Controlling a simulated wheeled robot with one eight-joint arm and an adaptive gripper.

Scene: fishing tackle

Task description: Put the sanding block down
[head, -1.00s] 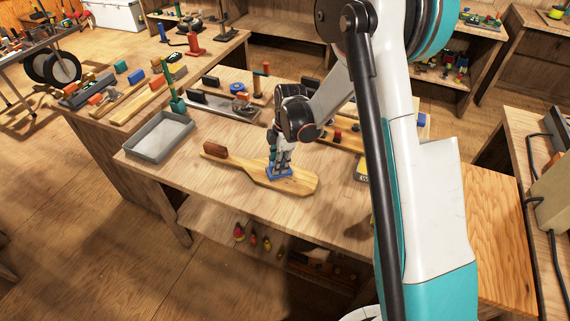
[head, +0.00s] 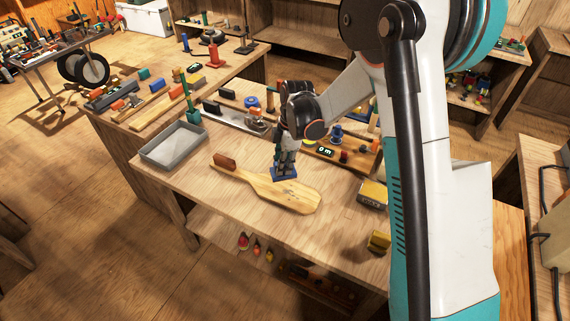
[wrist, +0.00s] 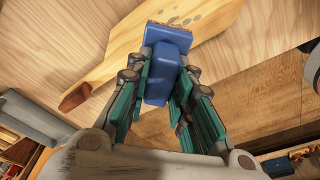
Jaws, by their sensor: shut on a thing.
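The sanding block (head: 285,172) is blue, and its tan gritty edge shows at the top of it in the wrist view (wrist: 168,39). My gripper (head: 286,160) is shut on it, with the teal-padded fingers on both sides of the block in the wrist view (wrist: 163,74). In the head view the block overlaps the paddle's far edge. I cannot tell for sure whether the block touches anything.
A grey tray (head: 174,146) sits at the bench's left. A long metal tool (head: 233,119) lies behind.

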